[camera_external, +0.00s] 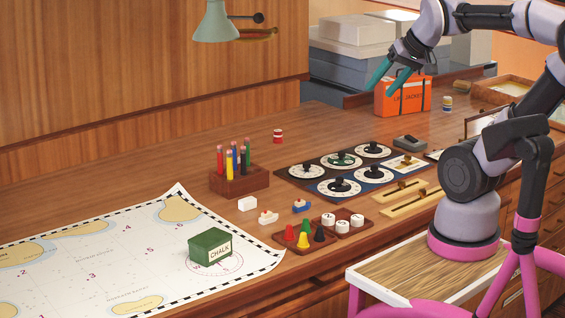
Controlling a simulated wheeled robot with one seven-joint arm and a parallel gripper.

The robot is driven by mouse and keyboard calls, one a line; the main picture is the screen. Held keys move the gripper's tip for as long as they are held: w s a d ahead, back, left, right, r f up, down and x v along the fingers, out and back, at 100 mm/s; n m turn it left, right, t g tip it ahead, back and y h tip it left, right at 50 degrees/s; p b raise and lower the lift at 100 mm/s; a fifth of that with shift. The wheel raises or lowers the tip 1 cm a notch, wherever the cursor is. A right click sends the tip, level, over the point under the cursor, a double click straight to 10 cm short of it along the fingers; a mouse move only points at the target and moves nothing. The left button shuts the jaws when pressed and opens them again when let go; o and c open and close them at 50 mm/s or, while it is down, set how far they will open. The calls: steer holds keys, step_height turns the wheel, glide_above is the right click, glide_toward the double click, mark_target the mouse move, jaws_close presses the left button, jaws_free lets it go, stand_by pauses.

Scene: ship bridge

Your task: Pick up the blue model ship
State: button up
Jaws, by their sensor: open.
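The blue model ship (301,206) is small, with a blue hull and a pale upper part. It stands on the wooden desk, left of the dial panel and behind the tray of coloured pawns. A similar red and white model ship (268,217) stands to its left. My gripper (388,82) is open and empty, with teal fingers. It is raised above the back right of the desk, in front of the orange box in the picture and well away from the blue ship.
The pawn tray (292,246) and a tray of white round pieces (343,227) are close in front of the blue ship. A white block (247,204), a pencil holder (239,182), a dial panel (322,187), a green chalk box (211,247) and an orange box (403,97) stand around.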

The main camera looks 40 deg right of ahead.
steer(key=w+a+f+m+g+y, duration=0.2)
steer(key=w+f+m+g+y, duration=0.15)
steer(key=w+f, duration=0.35)
steer(key=m+t+y, duration=0.1)
steer(key=m+y, duration=0.6)
steer(key=m, duration=0.8)
glide_toward(300, 201)
steer(key=shift+s+d+n, duration=0.25)
steer(key=shift+w+f, duration=0.1)
steer(key=shift+f, duration=0.1)
steer(key=x, duration=1)
steer(key=shift+w+a+r, duration=0.1)
steer(key=shift+w+a, duration=0.15)
steer(key=shift+w, duration=0.1)
jaws_close()
